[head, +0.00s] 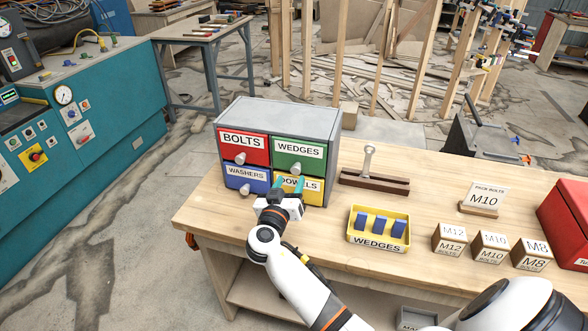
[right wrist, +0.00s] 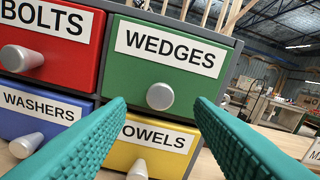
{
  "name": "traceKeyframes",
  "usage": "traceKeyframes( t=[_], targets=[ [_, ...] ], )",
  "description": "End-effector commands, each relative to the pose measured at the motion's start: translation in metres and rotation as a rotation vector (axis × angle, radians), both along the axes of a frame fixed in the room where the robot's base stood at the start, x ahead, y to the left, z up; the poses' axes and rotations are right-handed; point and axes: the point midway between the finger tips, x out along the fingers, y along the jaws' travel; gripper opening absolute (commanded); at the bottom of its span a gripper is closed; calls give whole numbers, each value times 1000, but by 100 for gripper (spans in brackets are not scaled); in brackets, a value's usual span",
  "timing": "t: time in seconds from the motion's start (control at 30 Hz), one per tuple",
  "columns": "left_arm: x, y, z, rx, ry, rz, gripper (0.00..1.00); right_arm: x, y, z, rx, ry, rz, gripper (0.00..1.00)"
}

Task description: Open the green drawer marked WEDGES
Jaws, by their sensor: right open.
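The green drawer marked WEDGES (head: 299,154) is the upper right drawer of a small grey cabinet (head: 279,116) on the workbench. It looks shut, flush with its neighbours. In the right wrist view the green drawer (right wrist: 165,58) fills the upper middle, with its round grey knob (right wrist: 160,96) near its lower edge. My right gripper (head: 290,187) is in front of the cabinet, over the lower right drawer in the head view. Its teal fingers are open and empty, one on each side of the knob in the wrist view, still short of it. My left gripper is not in view.
Red BOLTS (head: 243,148), blue WASHERS (head: 246,177) and yellow DOWELS (head: 312,191) drawers surround the green one. A yellow WEDGES tray (head: 378,243) with blue wedges, a wooden stand (head: 374,181) and marked blocks (head: 490,246) are to the right on the bench.

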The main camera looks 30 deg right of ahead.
Motion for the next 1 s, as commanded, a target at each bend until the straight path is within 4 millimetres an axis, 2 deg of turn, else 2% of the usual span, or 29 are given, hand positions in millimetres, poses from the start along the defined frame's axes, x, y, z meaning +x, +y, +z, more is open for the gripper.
traceKeyframes(
  t=[0.1,0.3,0.67,0.93,0.97,1.0],
  targets=[
    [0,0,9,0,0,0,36,14,-17,3,-2,1,-1,48],
    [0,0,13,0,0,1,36,27,-32,0,0,2,1,48],
    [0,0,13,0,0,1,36,30,-36,-1,2,1,0,48],
    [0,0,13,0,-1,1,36,30,-35,-1,1,2,0,4],
    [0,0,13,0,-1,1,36,30,-35,-1,1,2,0,0],
    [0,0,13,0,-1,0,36,30,-35,-1,1,2,0,0]
  ],
)
